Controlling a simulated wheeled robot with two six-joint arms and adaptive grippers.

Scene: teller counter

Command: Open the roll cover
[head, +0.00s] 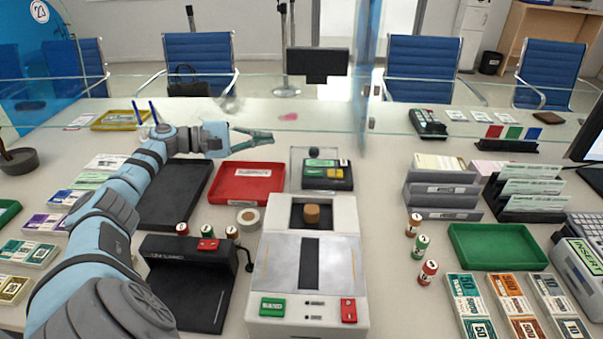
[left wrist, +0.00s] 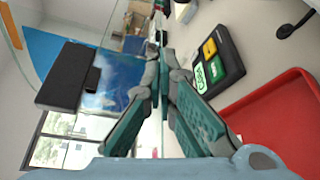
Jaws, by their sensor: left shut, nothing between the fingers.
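The white banding machine (head: 258,253) stands at the front middle of the counter. A brown roll (head: 311,213) sits exposed in the dark well at its back. A clear panel with a dark knob (head: 314,154), apparently the roll cover, stands upright behind the well, raised off the roll. My left gripper (head: 270,138) is shut and empty, in the air left of the knob and apart from it. Its closed fingers (left wrist: 160,70) also show in the left wrist view, where I cannot make out the cover. My right gripper is not in view.
A red tray (head: 224,188) lies below my left gripper. A dark keypad device (head: 341,183) stands behind the clear panel. A glass screen (head: 200,91) crosses the counter behind the gripper. A tape roll (head: 248,217) and black note checker (head: 196,303) stand left of the machine.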

